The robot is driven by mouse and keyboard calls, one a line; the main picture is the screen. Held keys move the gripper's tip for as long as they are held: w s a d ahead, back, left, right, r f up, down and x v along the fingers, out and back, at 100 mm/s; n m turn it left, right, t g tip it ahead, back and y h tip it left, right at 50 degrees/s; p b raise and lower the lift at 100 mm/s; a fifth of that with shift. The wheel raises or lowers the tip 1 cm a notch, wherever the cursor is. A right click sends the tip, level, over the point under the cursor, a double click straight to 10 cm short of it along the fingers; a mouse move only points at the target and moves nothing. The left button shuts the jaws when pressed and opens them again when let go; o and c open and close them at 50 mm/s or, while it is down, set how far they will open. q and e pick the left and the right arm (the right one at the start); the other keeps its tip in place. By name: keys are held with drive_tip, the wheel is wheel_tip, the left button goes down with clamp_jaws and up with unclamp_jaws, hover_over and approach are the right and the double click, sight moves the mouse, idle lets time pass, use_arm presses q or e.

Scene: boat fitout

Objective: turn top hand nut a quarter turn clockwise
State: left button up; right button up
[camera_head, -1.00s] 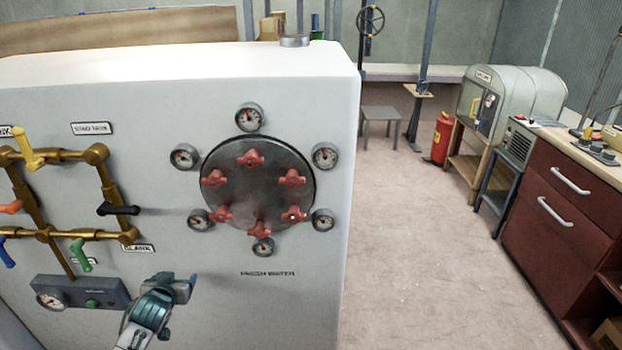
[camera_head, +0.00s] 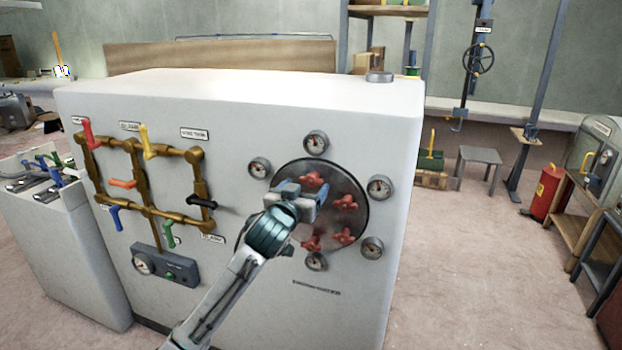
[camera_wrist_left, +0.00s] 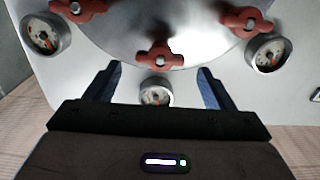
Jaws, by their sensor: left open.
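The round dark plate (camera_head: 330,219) on the white tank's front carries several red hand nuts. The top hand nut (camera_head: 312,180) shows just above my left gripper (camera_head: 306,194), which is in front of the plate and hides its left part. In the left wrist view my left gripper (camera_wrist_left: 161,78) is open, its two fingers spread with nothing held. A red hand nut (camera_wrist_left: 160,57) lies beyond and between the fingertips, with a gauge (camera_wrist_left: 156,92) nearer the palm. I cannot tell from that view alone which nut it is. My right gripper is not in view.
Several gauges ring the plate, one above it (camera_head: 316,142). Brass pipes (camera_head: 134,175) with coloured levers are on the tank (camera_head: 240,120) to the left. A stool (camera_head: 479,160) and a red cylinder (camera_head: 543,192) stand at the right.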

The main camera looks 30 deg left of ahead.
sight(310, 181)
use_arm(q)
drive_tip(key=shift+x, duration=1.2)
drive_tip(key=shift+w+a+p, duration=0.15)
drive_tip(key=shift+w+p, duration=0.2)
drive_tip(key=shift+w, duration=0.25)
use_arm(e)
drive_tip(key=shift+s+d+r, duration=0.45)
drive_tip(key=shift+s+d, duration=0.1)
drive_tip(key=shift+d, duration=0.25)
use_arm(q)
drive_tip(key=c, duration=1)
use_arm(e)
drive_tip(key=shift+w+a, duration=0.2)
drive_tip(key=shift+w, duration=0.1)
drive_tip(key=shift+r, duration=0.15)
